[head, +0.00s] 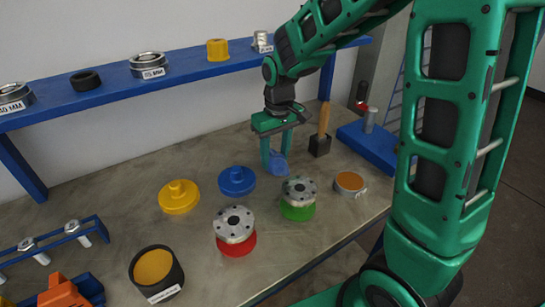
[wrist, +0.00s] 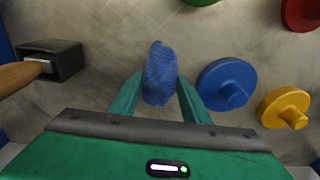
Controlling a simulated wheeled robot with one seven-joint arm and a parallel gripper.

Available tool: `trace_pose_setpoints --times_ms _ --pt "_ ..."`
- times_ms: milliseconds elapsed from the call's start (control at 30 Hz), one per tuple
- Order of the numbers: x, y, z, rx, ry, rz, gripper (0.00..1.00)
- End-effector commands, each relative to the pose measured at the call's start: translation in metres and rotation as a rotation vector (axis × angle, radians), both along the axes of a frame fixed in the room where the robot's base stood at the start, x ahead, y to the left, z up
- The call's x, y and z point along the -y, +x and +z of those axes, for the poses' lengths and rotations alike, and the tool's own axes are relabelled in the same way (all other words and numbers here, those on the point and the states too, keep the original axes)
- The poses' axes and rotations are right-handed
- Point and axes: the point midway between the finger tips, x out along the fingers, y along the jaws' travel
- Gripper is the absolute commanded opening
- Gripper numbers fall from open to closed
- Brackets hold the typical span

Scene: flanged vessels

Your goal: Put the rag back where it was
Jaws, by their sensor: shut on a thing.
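My gripper (head: 276,150) is shut on the blue rag (head: 277,164) above the back of the bench, between the blue flanged lid and a small dark box. In the wrist view the rag (wrist: 160,74) hangs between the two green fingertips (wrist: 158,95). Its lower end sticks out past the fingers. In the head view the fingers and arm hide part of it. Whether the rag touches the bench I cannot tell.
A dark box holding a wooden-handled tool (head: 320,145) stands just right of the gripper. The blue lid (head: 237,181) and yellow lid (head: 179,197) lie left. Green (head: 298,210) and red (head: 235,243) vessels stand in front. A blue shelf (head: 110,95) runs behind.

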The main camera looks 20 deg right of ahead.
Motion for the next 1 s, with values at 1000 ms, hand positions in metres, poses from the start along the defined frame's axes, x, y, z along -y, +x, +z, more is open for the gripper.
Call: trace_pose_setpoints --times_ms 1000 --pt "0.000 0.000 0.015 0.004 0.001 -0.001 0.61"
